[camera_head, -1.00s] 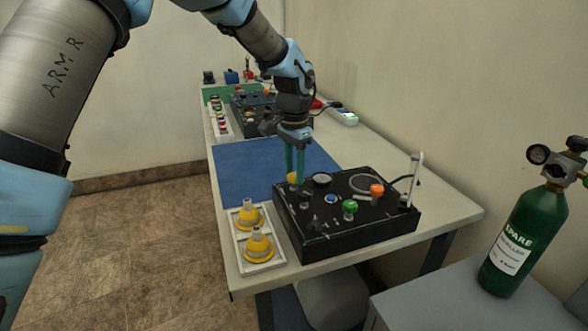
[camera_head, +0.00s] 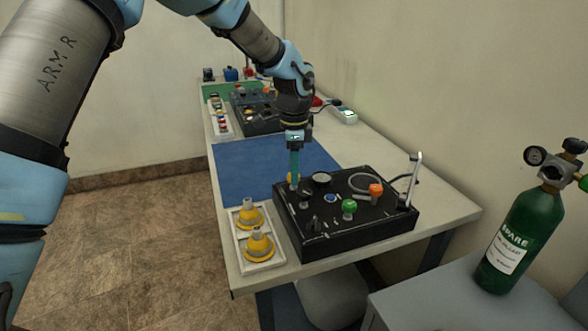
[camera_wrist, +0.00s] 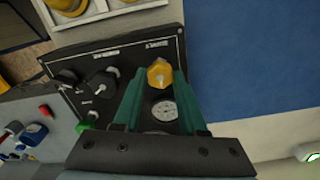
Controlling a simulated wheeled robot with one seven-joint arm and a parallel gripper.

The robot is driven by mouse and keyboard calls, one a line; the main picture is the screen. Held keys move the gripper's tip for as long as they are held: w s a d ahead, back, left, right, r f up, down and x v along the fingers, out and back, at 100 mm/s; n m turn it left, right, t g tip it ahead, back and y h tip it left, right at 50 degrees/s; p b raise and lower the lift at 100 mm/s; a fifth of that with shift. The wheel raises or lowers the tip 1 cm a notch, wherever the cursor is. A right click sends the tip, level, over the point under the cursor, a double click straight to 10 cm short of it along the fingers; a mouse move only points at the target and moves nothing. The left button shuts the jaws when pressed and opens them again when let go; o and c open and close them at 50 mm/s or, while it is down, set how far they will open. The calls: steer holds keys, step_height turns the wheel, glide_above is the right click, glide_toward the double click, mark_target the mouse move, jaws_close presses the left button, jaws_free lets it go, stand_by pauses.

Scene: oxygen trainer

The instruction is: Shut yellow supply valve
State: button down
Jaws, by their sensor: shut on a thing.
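The yellow supply valve (camera_wrist: 159,73) is a knob at the corner of the black trainer panel (camera_head: 345,236), next to a "SUPPLY" label. My gripper (camera_wrist: 158,80) is shut on the yellow supply valve, with one green finger on each side of it in the wrist view. In the head view my gripper (camera_head: 294,183) points straight down at the panel's back left corner and hides most of the yellow supply valve (camera_head: 290,178). A round gauge (camera_wrist: 165,111) sits beside the valve, between the fingers in the wrist view.
A green knob (camera_head: 349,206) and an orange knob (camera_head: 376,190) stand on the same panel. A white tray (camera_head: 238,236) with two yellow domed pieces lies to its left. A blue mat (camera_head: 250,172) lies clear behind. A green cylinder (camera_head: 510,245) stands at right.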

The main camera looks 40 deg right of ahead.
stand_by(0.4)
steer(key=shift+c, duration=2.3)
jaws_free()
step_height(320, 180, up, 11)
steer(key=b, duration=0.3)
steer(key=shift+f, duration=0.1)
